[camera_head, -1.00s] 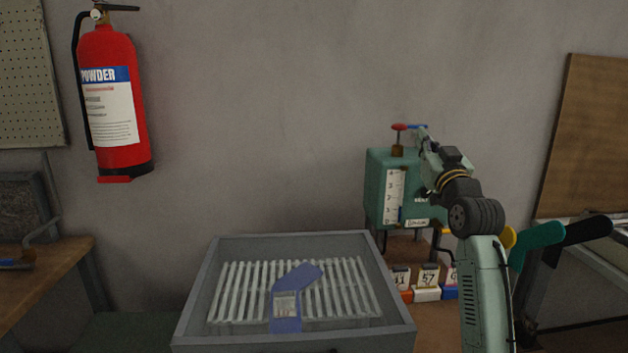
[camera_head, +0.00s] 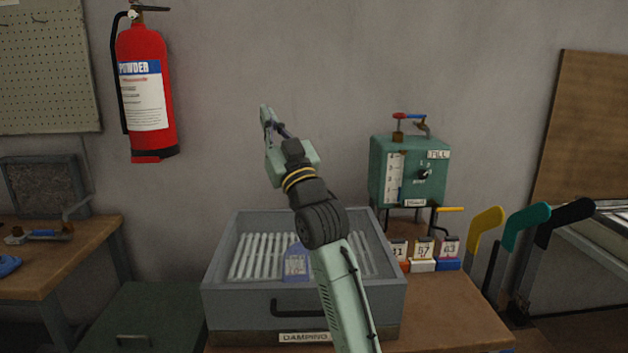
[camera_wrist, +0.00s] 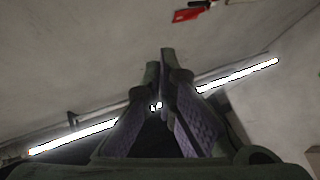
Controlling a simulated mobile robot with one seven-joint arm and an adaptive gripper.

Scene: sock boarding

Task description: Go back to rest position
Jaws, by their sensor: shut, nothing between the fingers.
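My gripper (camera_head: 266,117) is raised in the air above the grey damping box (camera_head: 250,318), in front of the bare wall. Its fingertips point up and to the left. In the wrist view the two fingers of my gripper (camera_wrist: 158,62) come together at their tips, with nothing held between them. My arm hides the middle of the box and part of the blue sock (camera_head: 296,264) lying on the white slats inside.
A green machine (camera_head: 431,187) with a red-handled valve stands right of my arm. Numbered blocks (camera_head: 422,265) and yellow, teal and black foot forms (camera_head: 525,226) are further right. A red extinguisher (camera_head: 146,90) hangs on the wall at left. The wall area around my gripper is clear.

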